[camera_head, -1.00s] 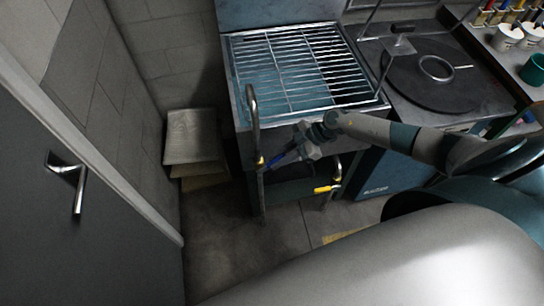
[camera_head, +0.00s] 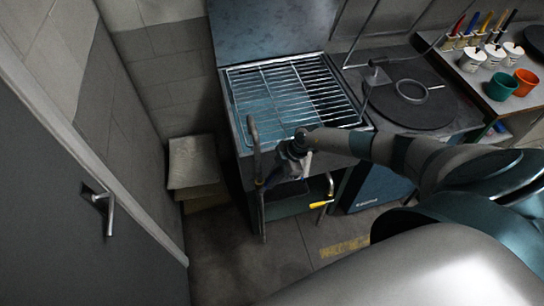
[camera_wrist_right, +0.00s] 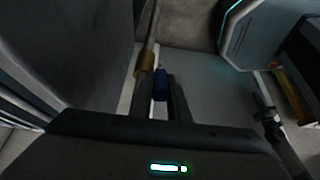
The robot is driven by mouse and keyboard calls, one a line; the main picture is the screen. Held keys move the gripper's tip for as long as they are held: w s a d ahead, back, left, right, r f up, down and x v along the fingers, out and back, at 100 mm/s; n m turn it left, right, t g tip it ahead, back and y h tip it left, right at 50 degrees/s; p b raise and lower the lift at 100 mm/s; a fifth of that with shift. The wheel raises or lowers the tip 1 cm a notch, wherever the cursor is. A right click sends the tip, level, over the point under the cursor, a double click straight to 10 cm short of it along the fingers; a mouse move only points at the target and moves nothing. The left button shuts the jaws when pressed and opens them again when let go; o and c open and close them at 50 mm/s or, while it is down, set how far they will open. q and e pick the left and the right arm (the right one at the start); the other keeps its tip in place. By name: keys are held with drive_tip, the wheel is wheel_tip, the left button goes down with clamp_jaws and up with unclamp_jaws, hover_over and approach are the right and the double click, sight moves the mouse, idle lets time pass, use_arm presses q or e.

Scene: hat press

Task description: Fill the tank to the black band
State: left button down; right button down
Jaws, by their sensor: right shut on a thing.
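The metal tank (camera_head: 238,118) stands at the centre in the head view, with a wire rack (camera_head: 300,88) across its top. Bluish colour shows under the left of the rack; I cannot make out the water level or a black band. A pipe (camera_head: 254,150) rises at the tank's front left. My right gripper (camera_head: 283,172) is at the tank's front, beside this pipe. In the right wrist view, the fingers are shut on a blue lever (camera_wrist_right: 160,84) next to the pipe's brass fitting (camera_wrist_right: 146,62). A yellow lever (camera_head: 320,205) hangs lower right. My left gripper is not in view.
A round dark plate (camera_head: 415,100) is right of the tank. A shelf at far right holds white pots (camera_head: 472,60), a green cup (camera_head: 502,87) and an orange cup (camera_head: 525,82). A grey door (camera_head: 75,210) is at left. The floor (camera_head: 235,240) before the tank is clear.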

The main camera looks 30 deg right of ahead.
drive_tip(key=c, duration=1.7)
unclamp_jaws()
drive_tip(key=shift+d, duration=0.1)
drive_tip(key=shift+d+r, duration=0.25)
drive_tip(key=shift+r, duration=0.25)
drive_tip(key=b+v, duration=0.4)
drive_tip(key=v, duration=1.2)
drive_tip(key=shift+s+r, duration=0.1)
drive_tip(key=shift+s, duration=0.05)
drive_tip(key=shift+d, duration=0.1)
